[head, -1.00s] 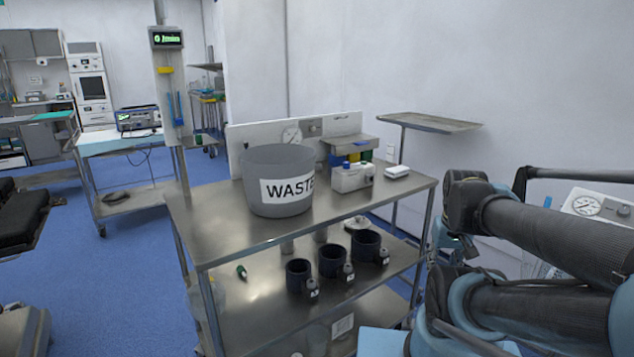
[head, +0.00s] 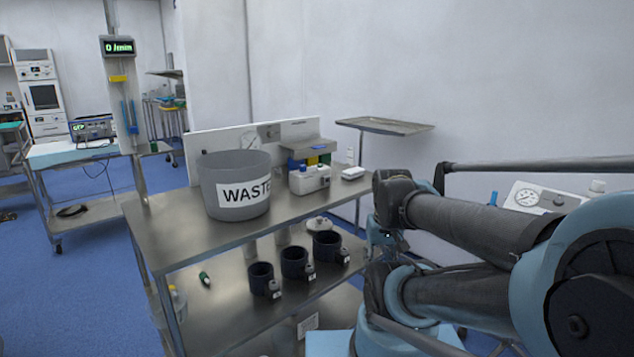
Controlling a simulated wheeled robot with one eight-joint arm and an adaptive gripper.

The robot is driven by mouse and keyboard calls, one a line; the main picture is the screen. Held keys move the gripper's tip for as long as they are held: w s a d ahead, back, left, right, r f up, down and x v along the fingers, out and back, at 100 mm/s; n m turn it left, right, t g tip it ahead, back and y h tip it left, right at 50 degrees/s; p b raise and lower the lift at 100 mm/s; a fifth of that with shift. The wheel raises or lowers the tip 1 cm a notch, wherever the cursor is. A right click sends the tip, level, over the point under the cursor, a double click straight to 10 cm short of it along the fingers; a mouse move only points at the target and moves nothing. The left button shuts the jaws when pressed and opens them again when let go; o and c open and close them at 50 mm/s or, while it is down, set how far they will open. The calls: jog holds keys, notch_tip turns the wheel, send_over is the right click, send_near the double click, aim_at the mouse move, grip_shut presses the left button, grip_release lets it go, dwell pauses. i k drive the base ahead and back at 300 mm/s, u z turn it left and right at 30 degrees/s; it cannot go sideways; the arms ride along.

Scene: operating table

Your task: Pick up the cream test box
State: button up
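A cream box (head: 311,182) with a dark round mark on its front stands on the steel cart's top shelf (head: 215,232), towards the back right. It is upright, with blue and yellow items close behind it. A smaller, flat white box (head: 353,174) lies just to its right. My folded arm fills the right side of the head view, apart from the cream box. I cannot make out my gripper's fingers there.
A grey WASTE bin (head: 235,187) stands left of the cream box. The shelf's front is clear. Several dark mugs (head: 295,263) stand on the shelf below. A steel tray stand (head: 385,126) is behind the cart's right end.

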aim_at(316, 178)
jog(key=k, duration=1.05)
jog(key=u, duration=0.3)
jog(key=i, duration=1)
jog(key=z, duration=0.55)
jog(key=k, duration=0.8)
jog(key=z, duration=0.15)
